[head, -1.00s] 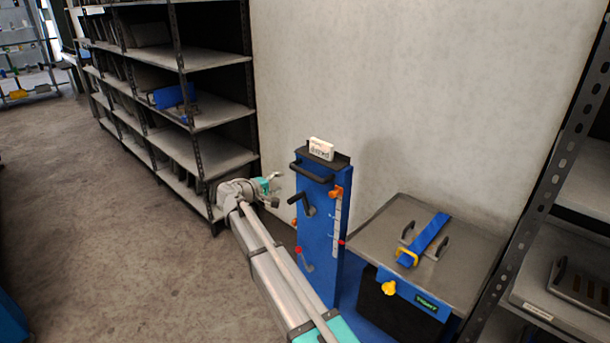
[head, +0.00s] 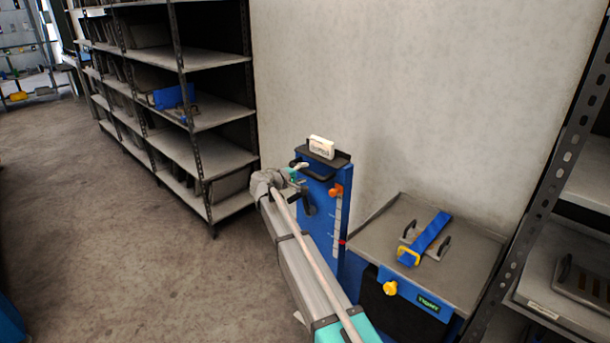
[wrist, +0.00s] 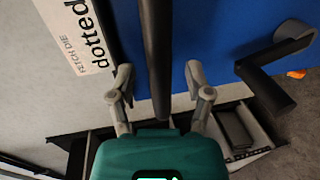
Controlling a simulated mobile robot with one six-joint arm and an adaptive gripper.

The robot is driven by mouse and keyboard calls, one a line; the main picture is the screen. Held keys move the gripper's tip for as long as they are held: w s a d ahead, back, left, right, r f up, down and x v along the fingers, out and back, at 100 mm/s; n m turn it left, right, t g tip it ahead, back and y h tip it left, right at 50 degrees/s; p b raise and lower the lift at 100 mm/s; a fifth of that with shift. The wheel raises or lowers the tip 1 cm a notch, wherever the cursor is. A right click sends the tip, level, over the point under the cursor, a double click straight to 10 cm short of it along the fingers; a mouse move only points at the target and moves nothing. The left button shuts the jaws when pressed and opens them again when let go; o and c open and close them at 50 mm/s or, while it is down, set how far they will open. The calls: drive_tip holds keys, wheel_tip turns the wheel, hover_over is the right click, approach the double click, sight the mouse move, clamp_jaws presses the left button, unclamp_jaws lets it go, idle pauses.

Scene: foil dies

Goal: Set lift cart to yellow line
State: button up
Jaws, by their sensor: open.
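The lift cart's blue column (head: 323,215) stands against the wall, with a black crank (head: 309,207) on its face and a black push handle (head: 313,174) near its top. A pale scale strip (head: 338,215) runs down its right side, with a red pointer (head: 342,242) low on it. I cannot make out a yellow line. The cart's grey platform (head: 462,235) is at the right. My gripper (head: 301,170) is at the column's top. In the wrist view, its open fingers (wrist: 160,88) are on either side of the black handle bar (wrist: 157,45); the crank (wrist: 268,75) is to the right.
A blue strap with a yellow buckle (head: 409,257) and a die with handles lie on the platform. A white sign (head: 321,147) stands on the column. Metal shelves (head: 205,62) stand at left and another rack (head: 545,180) at right. The floor (head: 110,220) at left is clear.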

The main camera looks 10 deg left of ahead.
drive_tip(key=shift+x, duration=0.85)
drive_tip(key=shift+c, duration=0.3)
clamp_jaws()
drive_tip(key=shift+a, duration=0.1)
